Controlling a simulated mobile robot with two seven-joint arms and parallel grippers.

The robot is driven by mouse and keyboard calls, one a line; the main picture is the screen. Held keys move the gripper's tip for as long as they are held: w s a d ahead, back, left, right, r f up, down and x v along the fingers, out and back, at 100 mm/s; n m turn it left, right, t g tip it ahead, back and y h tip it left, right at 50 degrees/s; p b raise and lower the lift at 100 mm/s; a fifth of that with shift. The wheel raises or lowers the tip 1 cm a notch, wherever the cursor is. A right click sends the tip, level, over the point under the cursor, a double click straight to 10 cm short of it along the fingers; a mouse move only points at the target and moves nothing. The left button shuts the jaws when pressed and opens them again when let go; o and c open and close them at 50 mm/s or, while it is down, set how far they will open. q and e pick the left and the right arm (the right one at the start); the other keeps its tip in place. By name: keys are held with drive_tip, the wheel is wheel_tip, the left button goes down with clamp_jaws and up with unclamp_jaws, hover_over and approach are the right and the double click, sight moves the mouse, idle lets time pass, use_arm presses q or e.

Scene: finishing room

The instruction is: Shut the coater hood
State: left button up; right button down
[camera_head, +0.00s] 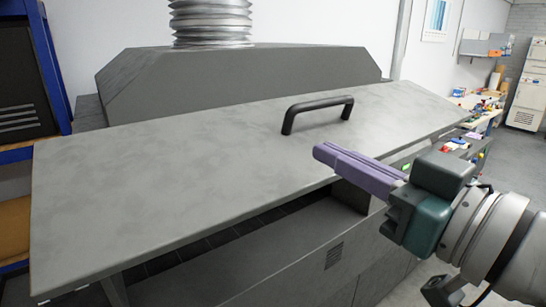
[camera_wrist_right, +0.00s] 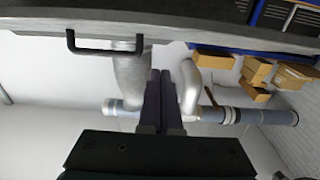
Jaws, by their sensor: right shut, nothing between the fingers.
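The coater hood (camera_head: 190,163) is a wide grey panel, raised at its front edge, with a dark gap showing under it. A black bar handle (camera_head: 318,107) stands on its upper face; the handle also shows at the upper left of the right wrist view (camera_wrist_right: 105,48). My right gripper (camera_head: 322,152) has purple fingers shut together with nothing between them. In the head view it is in front of the hood, below and right of the handle, and seems apart from the handle. Whether its fingertips touch the hood edge I cannot tell. My left gripper is not in view.
A ribbed metal duct (camera_head: 211,22) rises from the grey housing (camera_head: 240,72) behind the hood. A blue-framed rack (camera_head: 57,70) stands at the left. A bench with small coloured items (camera_head: 485,105) is at the right, with open floor (camera_head: 520,165) beside it.

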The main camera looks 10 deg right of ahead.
sight(324, 183)
drive_tip(key=shift+w+a+f, duration=0.1)
drive_tip(key=shift+w+f, duration=0.15)
drive_tip(key=shift+f, duration=0.35)
drive_tip(key=shift+w+a+f, duration=0.15)
drive_tip(key=shift+w+f, duration=0.15)
drive_tip(key=shift+f, duration=0.35)
drive_tip(key=shift+w+a+f, duration=0.1)
drive_tip(key=shift+w+f, duration=0.15)
drive_tip(key=shift+f, duration=0.35)
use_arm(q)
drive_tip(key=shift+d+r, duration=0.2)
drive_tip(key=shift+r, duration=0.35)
